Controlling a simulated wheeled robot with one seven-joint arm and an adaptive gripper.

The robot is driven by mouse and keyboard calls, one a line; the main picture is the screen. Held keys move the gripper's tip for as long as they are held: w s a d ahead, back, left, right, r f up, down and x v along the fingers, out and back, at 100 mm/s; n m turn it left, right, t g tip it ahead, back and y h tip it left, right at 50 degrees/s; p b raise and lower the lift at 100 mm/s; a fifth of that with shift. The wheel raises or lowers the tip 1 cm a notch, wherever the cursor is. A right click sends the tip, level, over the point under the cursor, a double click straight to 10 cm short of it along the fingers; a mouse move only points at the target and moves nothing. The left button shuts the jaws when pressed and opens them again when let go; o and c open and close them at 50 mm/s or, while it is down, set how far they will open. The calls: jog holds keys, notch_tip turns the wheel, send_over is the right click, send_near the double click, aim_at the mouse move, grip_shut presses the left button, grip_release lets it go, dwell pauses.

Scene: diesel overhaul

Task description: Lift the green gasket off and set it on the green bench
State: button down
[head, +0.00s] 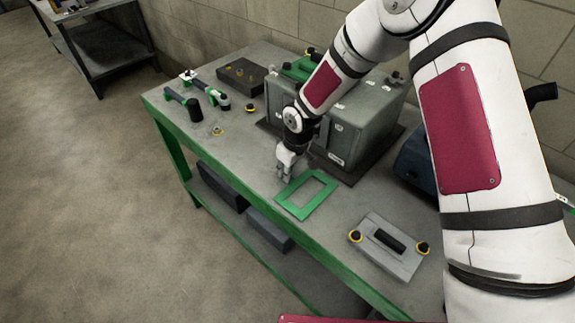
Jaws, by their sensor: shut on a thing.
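The green gasket (325,204) is a flat, open rectangular frame at the front edge of the green bench (236,165), in front of the grey engine block (352,133). My gripper (284,176) points down at the gasket's far left corner and is shut on it. The gasket looks flat and level, low over the bench top; I cannot tell whether it touches the surface. The fingertips are small in this view.
A grey cover plate (379,262) with a black handle lies to the right, with yellow-ringed black knobs beside it. Tools with green parts (187,100) and a dark block (241,76) lie at the back left. A blue object (416,160) stands behind my arm. The bench's front left is mostly clear.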

jog(key=c, duration=1.5)
grip_release()
notch_tip(320, 180, up, 12)
jog(key=s+d, duration=0.2)
jog(key=s+d+r+m+t+h, duration=0.15)
jog(key=s+d+r, duration=0.25)
jog(key=d+r, duration=0.45)
jog(key=s+d+r+m+t+h, duration=0.1)
jog(key=s+d+r+m, duration=0.4)
jog(key=r, duration=0.6)
jog(key=s+d+r+m, duration=0.1)
jog(key=s+d+r, duration=0.1)
jog(key=s, duration=0.3)
jog(key=s+d+r+m+t, duration=0.1)
jog(key=s+d+r, duration=0.1)
jog(key=s, duration=0.3)
jog(key=s+d+r+m, duration=0.1)
jog(key=s+d+r, duration=0.1)
jog(key=s+d, duration=0.2)
jog(key=shift+s+d+r+m+t+y+b, duration=0.15)
jog(key=shift+s+m+t+y+b, duration=0.05)
jog(key=shift+s, duration=0.2)
jog(key=shift+s+d+r+m+t+y+b, duration=0.1)
jog(key=shift+s+m+t+y+b, duration=0.05)
jog(key=shift+s, duration=0.25)
